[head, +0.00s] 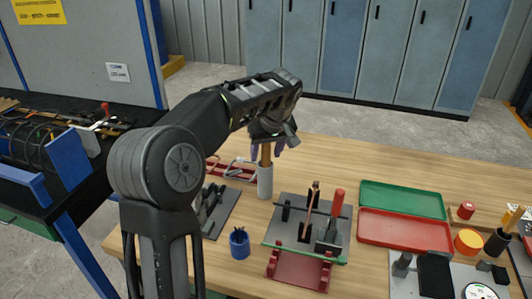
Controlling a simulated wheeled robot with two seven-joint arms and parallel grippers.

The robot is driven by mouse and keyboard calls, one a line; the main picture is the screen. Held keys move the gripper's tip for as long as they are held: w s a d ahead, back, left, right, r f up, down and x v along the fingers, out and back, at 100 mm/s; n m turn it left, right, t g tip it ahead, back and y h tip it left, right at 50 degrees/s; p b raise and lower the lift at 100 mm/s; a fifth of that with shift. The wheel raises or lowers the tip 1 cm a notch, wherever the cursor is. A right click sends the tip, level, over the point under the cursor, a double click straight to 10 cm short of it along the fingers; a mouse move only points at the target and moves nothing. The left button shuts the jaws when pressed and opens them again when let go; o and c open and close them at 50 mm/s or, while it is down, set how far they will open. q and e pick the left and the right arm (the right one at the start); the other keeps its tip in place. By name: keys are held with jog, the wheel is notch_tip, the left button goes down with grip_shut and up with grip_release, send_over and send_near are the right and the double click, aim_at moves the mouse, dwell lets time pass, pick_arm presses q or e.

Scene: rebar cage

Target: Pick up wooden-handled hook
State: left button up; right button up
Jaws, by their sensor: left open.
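The wooden-handled hook stands upright in a light grey cylindrical holder (265,183) on the table. Only its brown wooden handle (266,157) shows; the lower part is hidden inside the holder. My left gripper (267,149) comes down from above over the top of the handle. Its fingers are open, one on each side of the handle, and I cannot tell whether they touch it. The top of the handle is hidden by the gripper. My right gripper is not in view.
A tool stand (283,214) with a red-handled tool (336,207) stands right of the holder. A blue cup (239,244) is in front. Green (402,190) and red (402,215) trays lie to the right. A red rack (225,168) is behind my arm. The back right tabletop is clear.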

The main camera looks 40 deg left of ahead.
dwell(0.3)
pick_arm(q)
grip_shut()
dwell(0.4)
